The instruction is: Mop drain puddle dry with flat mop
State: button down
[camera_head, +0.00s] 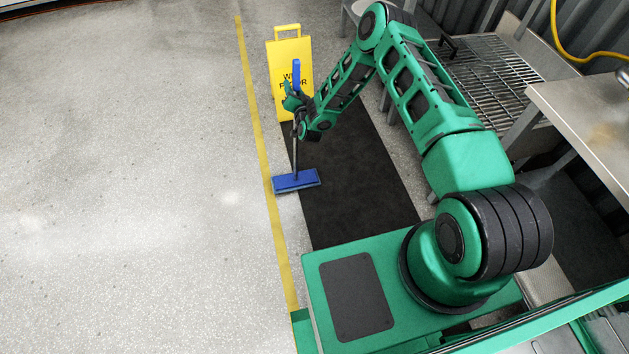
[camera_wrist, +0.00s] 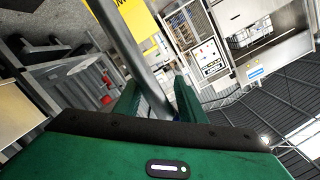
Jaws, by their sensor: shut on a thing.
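The flat mop has a blue rectangular head (camera_head: 296,181) and a thin grey handle with a blue grip at the top (camera_head: 297,74). The head is low at the floor, over the yellow line and the left edge of the black mat; I cannot tell if it touches. My gripper (camera_head: 294,103) is shut on the mop handle, which stands nearly upright. In the wrist view the grey handle (camera_wrist: 136,60) runs between my green fingers (camera_wrist: 152,100). I cannot make out a drain or a clear puddle; only faint bright patches show on the floor.
A yellow wet-floor sign (camera_head: 283,52) stands just behind my gripper. A black mat (camera_head: 352,175) lies beneath my arm. A wire rack (camera_head: 490,72) and a steel table (camera_head: 590,115) stand at the right. The speckled floor (camera_head: 120,180) left of the yellow line (camera_head: 259,130) is clear.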

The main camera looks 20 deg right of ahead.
jog(key=d+f, duration=0.1)
jog(key=d, duration=1.7)
jog(key=shift+s+f, duration=0.2)
jog(key=shift+s, duration=0.05)
jog(key=a+n+h, duration=0.1)
jog(key=a+n, duration=0.2)
jog(key=a, duration=1.8)
jog(key=shift+f, duration=0.45)
jog(key=shift+w, duration=0.1)
jog(key=d, duration=2.1)
jog(key=shift+d+h, duration=0.3)
jog(key=shift+d, duration=0.1)
jog(key=shift+f, duration=0.1)
dwell(0.4)
